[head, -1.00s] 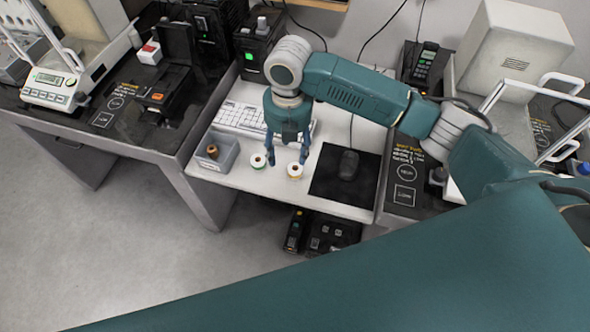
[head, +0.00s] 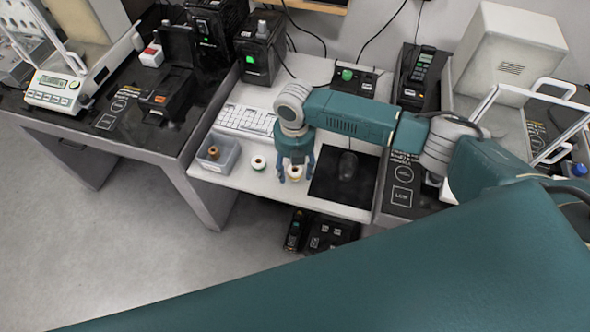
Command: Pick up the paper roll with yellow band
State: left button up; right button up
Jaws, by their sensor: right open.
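The paper roll with the yellow band (head: 294,174) stands upright near the front edge of the white middle table. My right gripper (head: 295,175) points down at it, open, with one finger to each side of the roll in the head view. Whether the fingers touch the roll cannot be told. Part of the roll is hidden by the gripper. My left gripper is not in view.
A grey bin (head: 228,160) with a brown item inside stands left of the rolls. A black mat (head: 330,182) with a mouse lies to the right. A white keyboard (head: 246,119) lies behind. Dark weighing tables flank the white table.

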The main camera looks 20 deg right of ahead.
jog(key=shift+f, duration=0.1)
jog(key=shift+c, duration=0.5)
jog(key=c, duration=1.2)
jog(key=shift+o, duration=0.2)
